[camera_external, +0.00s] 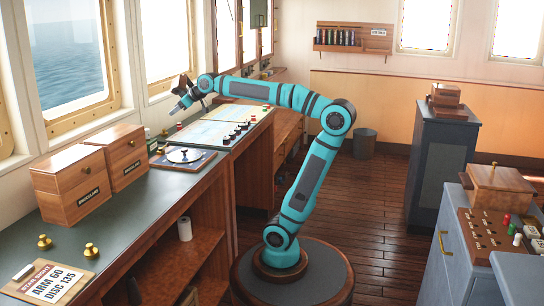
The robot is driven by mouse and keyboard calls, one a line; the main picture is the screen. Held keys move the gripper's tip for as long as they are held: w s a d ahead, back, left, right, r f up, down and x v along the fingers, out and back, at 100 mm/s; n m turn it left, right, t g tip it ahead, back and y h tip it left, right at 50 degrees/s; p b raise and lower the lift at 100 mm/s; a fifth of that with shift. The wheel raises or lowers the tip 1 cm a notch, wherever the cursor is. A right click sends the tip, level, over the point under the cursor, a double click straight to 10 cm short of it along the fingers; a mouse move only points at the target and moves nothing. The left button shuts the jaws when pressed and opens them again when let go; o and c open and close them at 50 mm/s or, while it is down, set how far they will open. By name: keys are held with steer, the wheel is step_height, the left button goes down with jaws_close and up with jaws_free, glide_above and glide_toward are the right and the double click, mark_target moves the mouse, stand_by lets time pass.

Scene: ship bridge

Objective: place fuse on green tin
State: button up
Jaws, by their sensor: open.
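My gripper (178,106) is at the end of the turquoise arm, which reaches left over the long counter by the windows. It is open, with nothing seen between its fingers, and its tip hangs above the counter near the chart. A small dark green object (150,141) stands beside the right wooden box, partly hidden; I cannot tell whether it is the green tin. I cannot make out the fuse for certain in this view.
Two wooden boxes (75,184) stand on the counter (130,190). A round dial plate (184,156) lies right of them, before a chart (200,132) with several dark knobs. Brass knobs (91,250) and a sign (49,281) are at the front.

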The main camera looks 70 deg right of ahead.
steer(key=s+a+f+m+t, duration=0.1)
steer(key=s+a+f+t, duration=0.1)
steer(key=s, duration=0.6)
steer(key=s+a+f+m+t, duration=0.1)
steer(key=s+t, duration=0.3)
steer(key=s, duration=0.5)
steer(key=shift+s+a+f, duration=0.3)
steer(key=shift+a+f, duration=0.2)
steer(key=shift+f, duration=0.1)
